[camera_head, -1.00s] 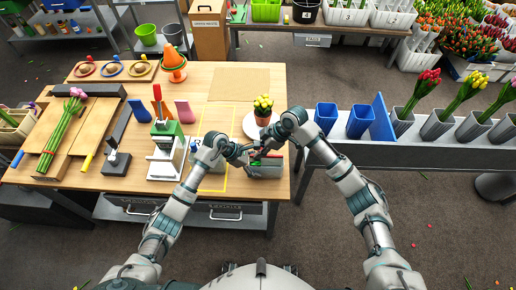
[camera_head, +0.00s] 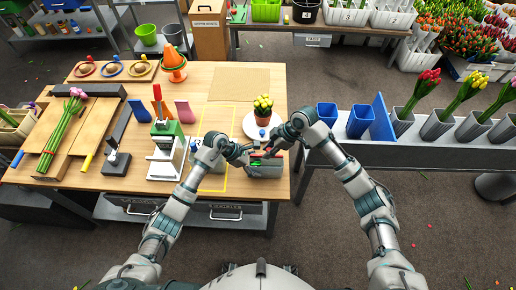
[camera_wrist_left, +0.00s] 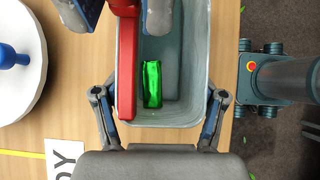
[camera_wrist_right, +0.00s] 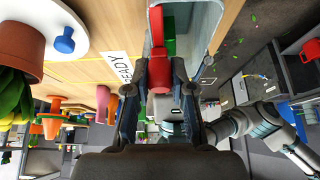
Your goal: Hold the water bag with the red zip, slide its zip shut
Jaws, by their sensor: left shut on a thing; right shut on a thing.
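The water bag (camera_head: 266,172) is a grey, open-topped, box-like thing at the table's front right corner. In the left wrist view its grey wall (camera_wrist_left: 202,50) surrounds a shiny green packet (camera_wrist_left: 152,84). A long red zip bar (camera_wrist_left: 126,70) runs along the left side of its opening. My left gripper (camera_head: 247,159) is shut on the bag, its fingers wide apart at the bag's two sides. My right gripper (camera_head: 272,152) is shut on the red zip's rounded end (camera_wrist_right: 160,80), between its fingertips in the right wrist view. The exact finger contact is partly hidden.
A white plate (camera_head: 249,126) with a pot of yellow tulips (camera_head: 263,110) and a blue knob (camera_head: 263,134) stands just behind the bag. A white and green press (camera_head: 167,150) stands to the left. Blue bins (camera_head: 326,114) line the bench at right, across a gap.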

